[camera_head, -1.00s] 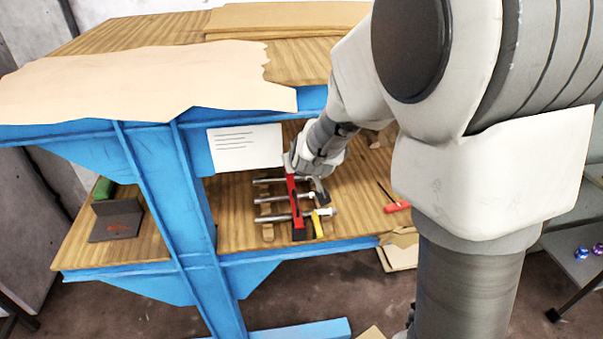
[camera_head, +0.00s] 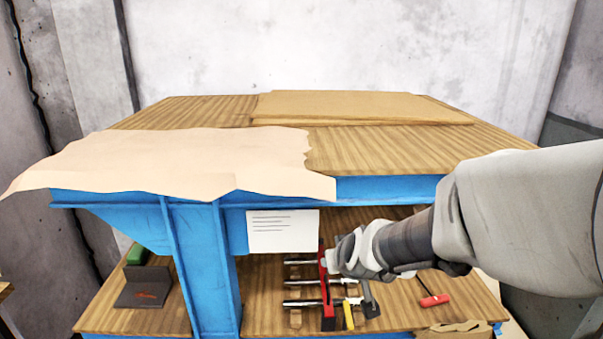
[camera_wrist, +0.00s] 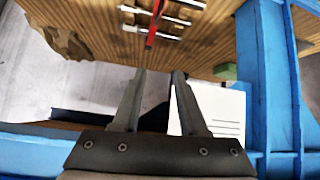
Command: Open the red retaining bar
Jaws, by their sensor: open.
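The red retaining bar (camera_head: 323,282) stands over several metal hammer-like tools on the lower wooden shelf. In the wrist view the red bar (camera_wrist: 154,28) shows at the top centre, lying across the metal heads. My gripper (camera_head: 332,262) is beside the bar's upper part in the head view, partly covering it, and its fingers are hard to make out there. In the wrist view my gripper (camera_wrist: 159,73) is open and empty. Its two fingertips point at the bar's near end, which lies in line with the gap between them. I cannot tell whether any finger touches the bar.
A blue frame post (camera_head: 210,260) stands left of the tools, and the wooden table top (camera_head: 390,140) hangs over the shelf. A white paper sheet (camera_head: 283,231) hangs close to my gripper. A red-handled tool (camera_head: 434,300) lies on the shelf at right.

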